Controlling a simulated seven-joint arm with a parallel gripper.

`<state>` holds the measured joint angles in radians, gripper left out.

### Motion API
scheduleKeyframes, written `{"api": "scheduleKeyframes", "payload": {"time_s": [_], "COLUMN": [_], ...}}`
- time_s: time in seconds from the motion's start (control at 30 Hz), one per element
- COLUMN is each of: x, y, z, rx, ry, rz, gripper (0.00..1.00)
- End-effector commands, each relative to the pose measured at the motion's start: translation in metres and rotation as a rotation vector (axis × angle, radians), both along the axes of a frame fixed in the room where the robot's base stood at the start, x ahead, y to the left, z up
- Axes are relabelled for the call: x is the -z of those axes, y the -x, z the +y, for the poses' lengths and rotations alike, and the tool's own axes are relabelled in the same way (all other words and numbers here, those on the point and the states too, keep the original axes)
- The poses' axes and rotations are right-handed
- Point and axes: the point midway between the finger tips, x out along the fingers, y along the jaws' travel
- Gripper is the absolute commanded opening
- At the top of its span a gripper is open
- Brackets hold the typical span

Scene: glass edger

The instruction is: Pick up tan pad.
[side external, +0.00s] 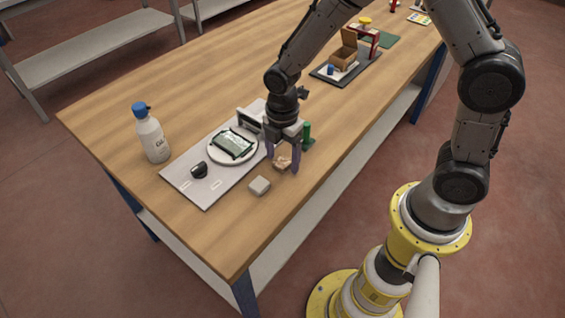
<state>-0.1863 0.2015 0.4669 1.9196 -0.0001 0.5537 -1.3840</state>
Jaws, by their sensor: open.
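The tan pad (281,163) is a small tan piece on the wooden bench, just off the right edge of the grey board. My gripper (283,164) points down over it with its two purple-grey fingers apart, one on each side of the pad in this view. I cannot tell whether a finger touches it. The fingers and the gripper body hide part of the pad.
A light grey block (260,186) lies nearby on the bench. The grey board (196,191) carries a white round plate (215,156) with a dark green-edged piece, and a black knob-like item (199,170). A green post (307,134) stands close behind my gripper. A bottle (152,140) stands left.

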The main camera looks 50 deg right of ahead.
Motion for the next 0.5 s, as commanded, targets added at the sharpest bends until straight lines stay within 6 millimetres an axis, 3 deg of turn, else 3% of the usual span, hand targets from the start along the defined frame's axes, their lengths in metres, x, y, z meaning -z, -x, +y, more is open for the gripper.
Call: {"api": "scheduleKeyframes", "payload": {"time_s": [0.23, 0.5], "x": [0.0022, 0.0019], "y": [0.0, 0.0], "z": [-0.0001, -0.0001], "rx": [0.0, 0.0], "ry": [0.0, 0.0], "rz": [0.0, 0.0], "gripper": [0.8, 0.33]}}
